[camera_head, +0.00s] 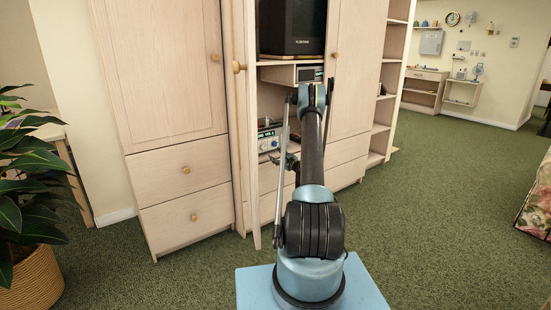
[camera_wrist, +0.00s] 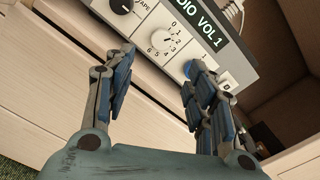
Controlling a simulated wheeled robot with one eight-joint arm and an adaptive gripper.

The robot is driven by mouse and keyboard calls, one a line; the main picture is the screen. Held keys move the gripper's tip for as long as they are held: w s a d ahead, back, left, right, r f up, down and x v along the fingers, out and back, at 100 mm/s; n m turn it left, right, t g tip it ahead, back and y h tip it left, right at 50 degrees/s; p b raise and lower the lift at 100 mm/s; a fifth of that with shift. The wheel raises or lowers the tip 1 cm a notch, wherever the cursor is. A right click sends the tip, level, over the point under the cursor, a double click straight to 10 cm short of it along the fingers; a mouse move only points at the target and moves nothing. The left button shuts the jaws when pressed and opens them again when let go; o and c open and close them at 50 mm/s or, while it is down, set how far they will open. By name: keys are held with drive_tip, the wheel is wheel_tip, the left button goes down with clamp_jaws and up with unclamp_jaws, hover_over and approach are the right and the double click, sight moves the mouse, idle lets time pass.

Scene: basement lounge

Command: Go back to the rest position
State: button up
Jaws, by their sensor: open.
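My gripper (camera_wrist: 158,74) shows in the wrist view with its two blue-padded fingers spread apart and nothing between them. Just beyond the fingertips is the front of a grey audio unit (camera_wrist: 205,22) with a white numbered dial (camera_wrist: 167,40), a black knob and a blue button. The right finger overlaps the panel near the blue button; I cannot tell whether it touches. In the head view my arm reaches up and forward to the cabinet, and the audio unit (camera_head: 268,139) sits on a shelf inside. My arm mostly hides my gripper there.
The wooden cabinet (camera_head: 170,75) has an open door (camera_head: 247,110) standing edge-on left of my arm. A black speaker-like box (camera_head: 293,28) stands on the upper shelf. A potted plant (camera_head: 35,190) is at the left. Green carpet (camera_head: 440,190) is clear at the right.

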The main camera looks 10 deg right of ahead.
drive_tip(key=s+a+r+n+g, duration=0.2)
drive_tip(key=s+a+r+n, duration=0.2)
drive_tip(key=r, duration=0.5)
drive_tip(key=s+a+r+n+g, duration=0.2)
drive_tip(key=s+a+r+n, duration=0.2)
drive_tip(key=r, duration=0.5)
drive_tip(key=s+a+r+n+g+h, duration=0.15)
drive_tip(key=s+r+n, duration=0.3)
drive_tip(key=s, duration=0.45)
drive_tip(key=s+a+r+n+g+h, duration=0.1)
drive_tip(key=s+a+r+n+g, duration=0.15)
drive_tip(key=s+r, duration=0.45)
drive_tip(key=s+d+f+n+h, duration=0.1)
drive_tip(key=s+n+h, duration=0.15)
drive_tip(key=s, duration=0.75)
drive_tip(key=s+d+f+n+g+h, duration=0.15)
drive_tip(key=s+n, duration=0.25)
drive_tip(key=s, duration=0.7)
drive_tip(key=s+d+f+n+t+h, duration=0.1)
drive_tip(key=s+d+f+n, duration=0.15)
drive_tip(key=s, duration=0.75)
drive_tip(key=s+f+g, duration=0.2)
drive_tip(key=s+f, duration=0.3)
drive_tip(key=s, duration=0.3)
drive_tip(key=s+f+n+g, duration=0.1)
drive_tip(key=s+f+g, duration=0.2)
drive_tip(key=s+f, duration=0.2)
drive_tip(key=s, duration=0.2)
drive_tip(key=shift+s+a, duration=0.25)
drive_tip(key=shift+s, duration=0.15)
